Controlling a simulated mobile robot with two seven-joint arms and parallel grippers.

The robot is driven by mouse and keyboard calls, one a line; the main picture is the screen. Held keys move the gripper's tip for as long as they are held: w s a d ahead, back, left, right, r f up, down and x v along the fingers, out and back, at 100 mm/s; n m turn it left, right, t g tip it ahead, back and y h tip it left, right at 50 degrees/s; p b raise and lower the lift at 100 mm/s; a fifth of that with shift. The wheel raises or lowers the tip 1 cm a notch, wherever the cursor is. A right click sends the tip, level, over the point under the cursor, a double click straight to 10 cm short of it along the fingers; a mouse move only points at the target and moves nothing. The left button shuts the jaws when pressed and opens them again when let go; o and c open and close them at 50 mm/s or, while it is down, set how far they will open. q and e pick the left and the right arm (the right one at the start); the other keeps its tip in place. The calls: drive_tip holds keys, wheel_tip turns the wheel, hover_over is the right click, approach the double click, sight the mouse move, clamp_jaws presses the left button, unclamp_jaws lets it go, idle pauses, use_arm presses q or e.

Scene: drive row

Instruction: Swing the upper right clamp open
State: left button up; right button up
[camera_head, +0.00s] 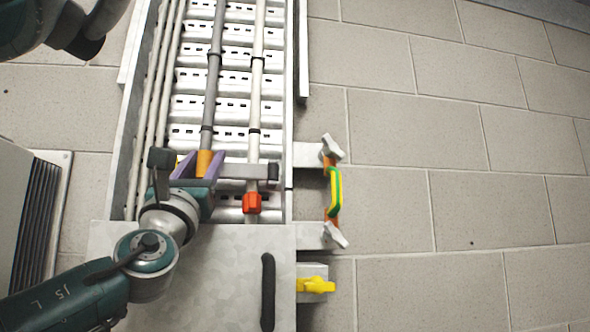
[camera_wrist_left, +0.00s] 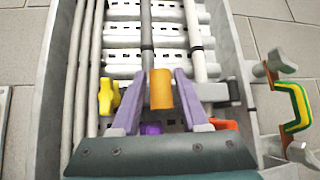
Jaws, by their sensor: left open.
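My left gripper (camera_head: 197,160) has two purple fingers and is open over the cable tray. Its fingers stand on either side of an orange sleeve (camera_wrist_left: 161,90) on the dark grey cable; I cannot tell if they touch it. A grey bar with a dark end (camera_head: 247,171) reaches right from beside the gripper, across the light cable; its left end is hidden. At the right, a pale wing-shaped piece (camera_head: 332,148) sits on an upper bracket, and a similar one (camera_head: 336,235) on a lower bracket. A green-yellow strap (camera_head: 335,191) runs between them. I cannot tell which part is the named clamp.
A red-orange connector (camera_head: 252,203) ends the light cable. A yellow handle (camera_head: 315,285) sits on a lower bracket. A metal panel with a black handle (camera_head: 268,291) lies below the tray (camera_head: 290,100). A vented box (camera_head: 42,215) stands left. The block wall at right is bare.

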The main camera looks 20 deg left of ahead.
use_arm(q)
drive_tip(key=shift+w+r, duration=0.15)
drive_tip(key=shift+w, duration=0.1)
clamp_jaws()
idle(1.4)
